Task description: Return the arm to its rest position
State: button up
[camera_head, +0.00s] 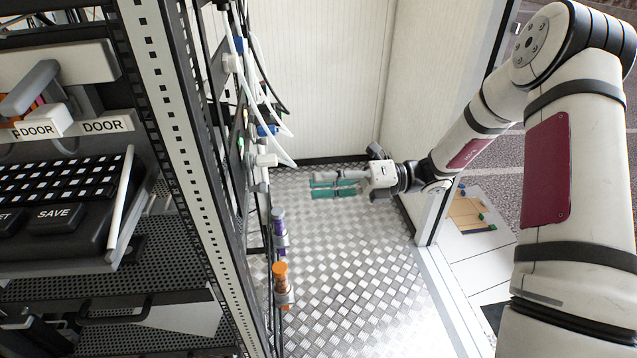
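My gripper (338,184) is in the middle of the head view, at the end of my arm (470,140), which reaches in from the right. The gripper points left toward the rack's side. Its two teal-padded fingers lie roughly parallel, with a narrow gap visible between them. No object shows between the fingers. The gripper is over the metal floor and looks apart from the cables and fittings of the rack. My arm's large links fill the right side of the view.
A black-framed rack (190,130) with cables and fittings stands at left. An orange knob (281,272) and a purple fitting (279,232) protrude from it. A pale wall (318,80) closes the back. Checker-plate floor (370,290) is clear. A door frame (432,215) stands near my arm.

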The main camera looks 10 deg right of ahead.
jog(key=s+a+r+n+g+h, duration=0.1)
jog(key=s+r+n+h, duration=0.2)
jog(key=s+n+h, duration=0.3)
jog(key=s+r+n+g+h, duration=0.2)
jog(key=s+r+n+h, duration=0.2)
jog(key=s+n, duration=0.4)
jog(key=s+d+r+n+t+h, duration=0.8)
jog(key=s+d+n, duration=0.1)
jog(key=n, duration=0.7)
jog(key=shift+s+d+t, duration=0.3)
jog(key=shift+s, duration=0.1)
